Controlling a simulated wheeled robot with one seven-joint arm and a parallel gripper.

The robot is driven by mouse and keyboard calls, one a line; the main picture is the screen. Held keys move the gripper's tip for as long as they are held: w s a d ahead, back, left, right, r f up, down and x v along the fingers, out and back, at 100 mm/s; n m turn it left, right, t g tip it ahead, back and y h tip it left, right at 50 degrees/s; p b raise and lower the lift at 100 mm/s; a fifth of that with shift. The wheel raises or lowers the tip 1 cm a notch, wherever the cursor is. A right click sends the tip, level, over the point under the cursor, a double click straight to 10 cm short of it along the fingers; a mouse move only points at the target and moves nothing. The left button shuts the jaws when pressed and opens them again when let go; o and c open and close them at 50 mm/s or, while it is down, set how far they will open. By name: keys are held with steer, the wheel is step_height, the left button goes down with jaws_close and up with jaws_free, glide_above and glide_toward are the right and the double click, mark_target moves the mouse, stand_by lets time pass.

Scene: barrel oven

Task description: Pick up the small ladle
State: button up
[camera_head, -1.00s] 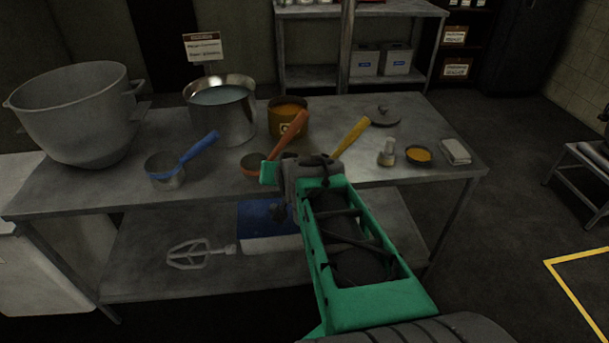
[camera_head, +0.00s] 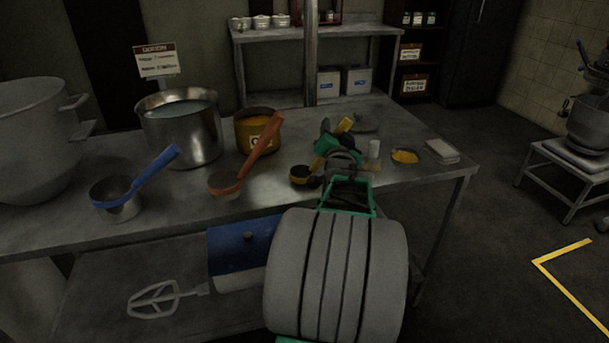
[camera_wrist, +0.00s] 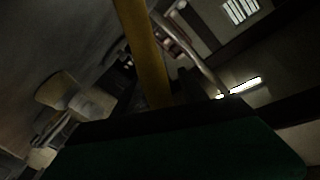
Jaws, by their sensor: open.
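The small ladle has a yellow handle (camera_head: 346,125) and a dark little cup (camera_head: 301,175). It rests on the metal table right of the middle, its handle slanting up to the right. My gripper (camera_head: 332,145) is open at the handle and hides its middle part. In the wrist view the yellow handle (camera_wrist: 144,50) runs down from the top edge to just behind a dark finger edge. I cannot tell whether the fingers touch it.
An orange-handled ladle (camera_head: 262,146) and a blue-handled ladle (camera_head: 151,172) stand to the left. Behind are a steel pot (camera_head: 181,133) and a yellow-brown pot (camera_head: 246,137). Right of my gripper are a small shaker (camera_head: 374,151), an orange-filled dish (camera_head: 405,157) and a folded cloth (camera_head: 440,150).

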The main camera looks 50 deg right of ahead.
steer(key=shift+c, duration=0.2)
jaws_close()
stand_by(0.3)
